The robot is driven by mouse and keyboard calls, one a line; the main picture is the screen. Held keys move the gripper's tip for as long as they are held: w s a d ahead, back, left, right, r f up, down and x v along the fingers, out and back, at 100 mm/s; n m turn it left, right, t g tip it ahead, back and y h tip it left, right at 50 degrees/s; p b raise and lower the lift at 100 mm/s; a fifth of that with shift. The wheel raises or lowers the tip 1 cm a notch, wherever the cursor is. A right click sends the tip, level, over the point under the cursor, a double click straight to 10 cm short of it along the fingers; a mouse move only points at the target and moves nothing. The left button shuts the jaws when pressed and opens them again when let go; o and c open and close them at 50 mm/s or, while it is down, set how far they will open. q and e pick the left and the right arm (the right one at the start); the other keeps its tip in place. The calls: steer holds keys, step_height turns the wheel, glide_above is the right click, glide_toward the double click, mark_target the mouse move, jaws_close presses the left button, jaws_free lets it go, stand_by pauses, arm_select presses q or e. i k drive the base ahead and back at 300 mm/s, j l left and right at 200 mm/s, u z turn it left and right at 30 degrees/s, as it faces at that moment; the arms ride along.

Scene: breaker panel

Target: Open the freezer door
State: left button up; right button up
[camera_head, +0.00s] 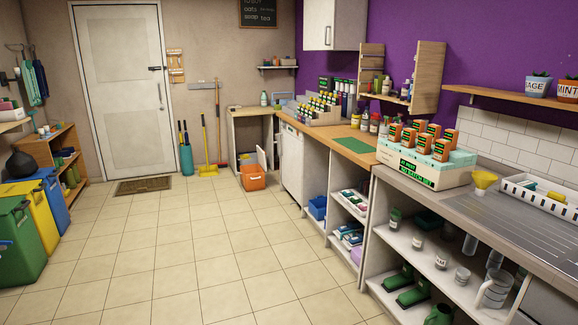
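A white appliance with a flat front (292,163) stands under the wooden counter on the right, toward the back of the room. Its front looks shut and is seen at a steep angle. I cannot tell for sure whether it is the freezer. No other thing that looks like a freezer shows. Neither of my grippers is in view.
The tiled floor (190,240) is clear in the middle. An orange crate (253,178) stands on the floor beside the appliance. Open shelves (400,245) line the right. Coloured bins (20,240) stand at the left. A white room door (120,90) is at the back.

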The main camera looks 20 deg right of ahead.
mark_target(291, 154)
steer(key=i+z, duration=0.15)
steer(key=z, duration=0.3)
steer(key=i, duration=6.85)
steer(key=l, duration=0.1)
